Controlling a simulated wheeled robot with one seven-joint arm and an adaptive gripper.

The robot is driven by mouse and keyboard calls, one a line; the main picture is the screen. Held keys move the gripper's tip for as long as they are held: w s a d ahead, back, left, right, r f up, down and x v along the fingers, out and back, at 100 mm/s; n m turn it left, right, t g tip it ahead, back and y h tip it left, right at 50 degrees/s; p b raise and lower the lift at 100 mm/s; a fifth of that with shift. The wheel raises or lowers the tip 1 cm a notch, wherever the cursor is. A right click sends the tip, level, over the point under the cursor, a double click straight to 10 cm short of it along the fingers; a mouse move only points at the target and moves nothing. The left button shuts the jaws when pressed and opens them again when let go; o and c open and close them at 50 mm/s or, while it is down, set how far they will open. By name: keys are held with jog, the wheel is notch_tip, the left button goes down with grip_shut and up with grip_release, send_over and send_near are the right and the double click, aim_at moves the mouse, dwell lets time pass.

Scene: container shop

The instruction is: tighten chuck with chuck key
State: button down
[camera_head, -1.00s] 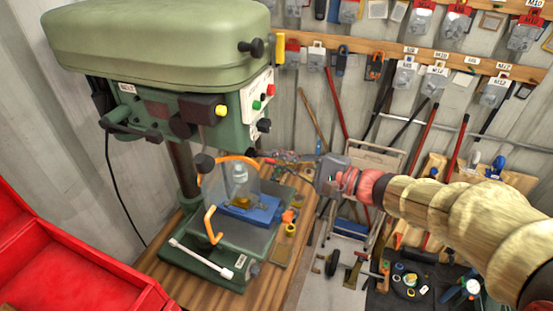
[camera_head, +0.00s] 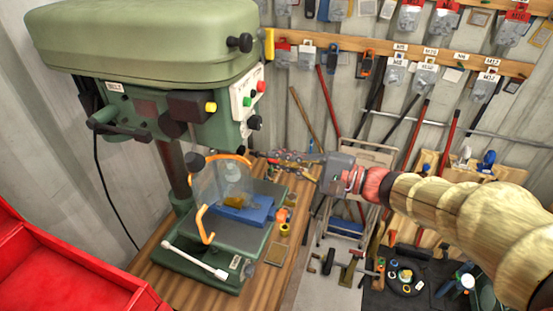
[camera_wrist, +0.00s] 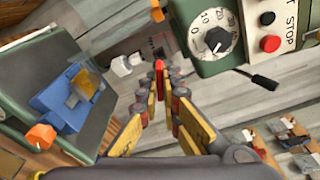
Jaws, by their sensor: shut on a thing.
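The green drill press (camera_head: 150,50) stands on a wooden bench. Its pale chuck (camera_head: 232,171) shows blurred behind the clear guard with orange edges (camera_head: 207,187). My gripper (camera_head: 268,156) is just right of the guard, under the control panel, apart from the chuck. In the wrist view my gripper's yellow-and-grey fingers (camera_wrist: 160,82) converge on a small red-tipped piece (camera_wrist: 159,65), which I take for the chuck key; most of it is hidden. A blue vise (camera_head: 247,211) with a brass-coloured piece sits on the press table; it also shows in the wrist view (camera_wrist: 68,98).
The control panel (camera_head: 247,101) with its buttons and dial is close above my gripper; it also shows in the wrist view (camera_wrist: 232,30). A red bin (camera_head: 60,275) is at lower left. Long-handled tools hang behind.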

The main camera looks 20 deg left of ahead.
jog(key=shift+d, duration=0.2)
jog(key=w+b+v, duration=0.1)
jog(key=v, duration=0.5)
jog(key=shift+s+d+f, duration=0.15)
jog(key=shift+s+d, duration=0.05)
jog(key=shift+d, duration=0.25)
dwell(0.3)
